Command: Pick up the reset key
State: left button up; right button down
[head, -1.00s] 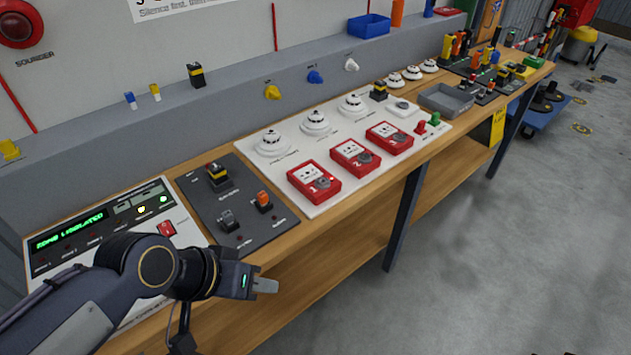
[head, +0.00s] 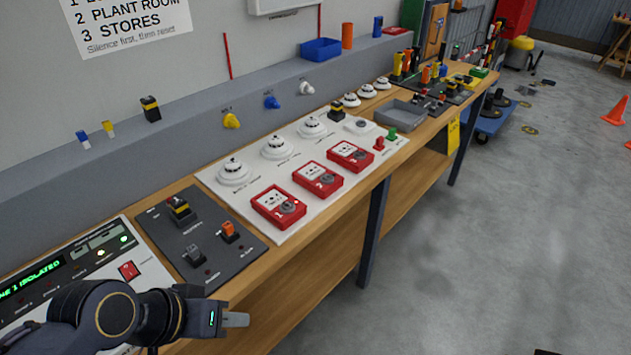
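I cannot tell for sure which object is the reset key. Small key-like pieces hang on the grey ledge face behind the bench: a yellow one (head: 231,121), a blue one (head: 271,102) and a white one (head: 305,88). A blue-and-white piece (head: 83,139) and a yellow-and-white piece (head: 108,128) are farther left on it. My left gripper (head: 235,320) is low at the bench's front edge, well away from all of these. Its fingers show as one grey block, edge-on, with nothing visible in them.
A dark switch panel (head: 200,260) and a control panel with green text (head: 60,285) lie near my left arm. Red call points (head: 279,207) and white detectors (head: 277,147) sit on a white board. A grey tray (head: 400,116) is farther along. Open floor (head: 480,240) lies right.

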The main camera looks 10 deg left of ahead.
aim_at(380, 141)
jog(key=i+l+u, duration=0.1)
jog(key=u, duration=0.9)
jog(key=i+l+u, duration=0.25)
jog(key=l, duration=0.15)
jog(key=l+u, duration=0.3)
jog(key=l, duration=0.15)
jog(key=i+l+u, duration=0.25)
jog(key=l, duration=1.3)
jog(key=i+u, duration=0.05)
